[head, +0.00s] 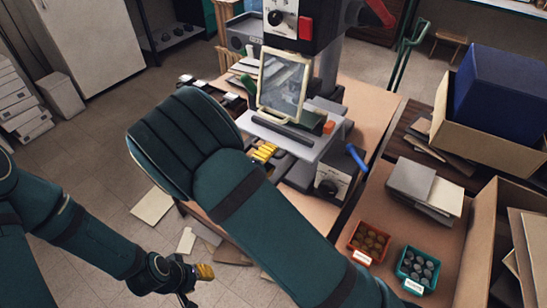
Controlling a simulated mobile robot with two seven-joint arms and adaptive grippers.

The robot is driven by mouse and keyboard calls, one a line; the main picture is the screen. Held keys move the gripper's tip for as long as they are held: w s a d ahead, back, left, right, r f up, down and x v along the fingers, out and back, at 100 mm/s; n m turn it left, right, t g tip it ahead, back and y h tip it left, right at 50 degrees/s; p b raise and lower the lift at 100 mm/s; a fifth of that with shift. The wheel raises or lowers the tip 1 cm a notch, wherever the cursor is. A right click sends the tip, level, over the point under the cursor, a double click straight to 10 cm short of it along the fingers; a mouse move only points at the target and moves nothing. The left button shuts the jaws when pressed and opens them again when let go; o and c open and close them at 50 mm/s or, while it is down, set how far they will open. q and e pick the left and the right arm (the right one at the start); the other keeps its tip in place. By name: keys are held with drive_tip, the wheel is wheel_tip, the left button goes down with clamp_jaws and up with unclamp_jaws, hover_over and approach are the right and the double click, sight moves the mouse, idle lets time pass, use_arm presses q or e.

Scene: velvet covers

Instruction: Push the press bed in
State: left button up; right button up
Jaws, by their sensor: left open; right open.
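The press (327,62) stands on a tan workbench. Its pale grey bed (312,150) is a flat plate with a dark slot, sticking out under a clear framed guard (284,85). My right arm crosses the middle of the view and hides part of the bench. My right gripper (264,152) is mostly hidden; its yellow ribbed fingers seem to show just beside the bed's near left edge. Whether they touch the bed I cannot tell. My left gripper (195,276) is low at the left, open and empty, well away from the press.
A blue handle (357,158) sticks out right of the bed. An orange bin (368,243) and a teal bin (417,268) of small parts sit on the bench at right. Cardboard boxes (490,130) stand further right. Loose sheets (152,206) lie on the floor at left.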

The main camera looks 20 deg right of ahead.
sight(286, 140)
drive_tip(key=shift+x, duration=1.15)
clamp_jaws()
drive_tip(key=p+x, duration=0.1)
drive_tip(key=x, duration=0.1)
drive_tip(key=r+p+x, duration=0.1)
drive_tip(key=x, duration=0.1)
drive_tip(key=p+x, duration=0.1)
drive_tip(key=x, duration=0.1)
drive_tip(key=shift+w+d+r, duration=0.25)
drive_tip(key=shift+w+d, duration=0.1)
drive_tip(key=shift+d, duration=0.05)
unclamp_jaws()
drive_tip(key=shift+s, duration=0.2)
drive_tip(key=shift+w, duration=0.1)
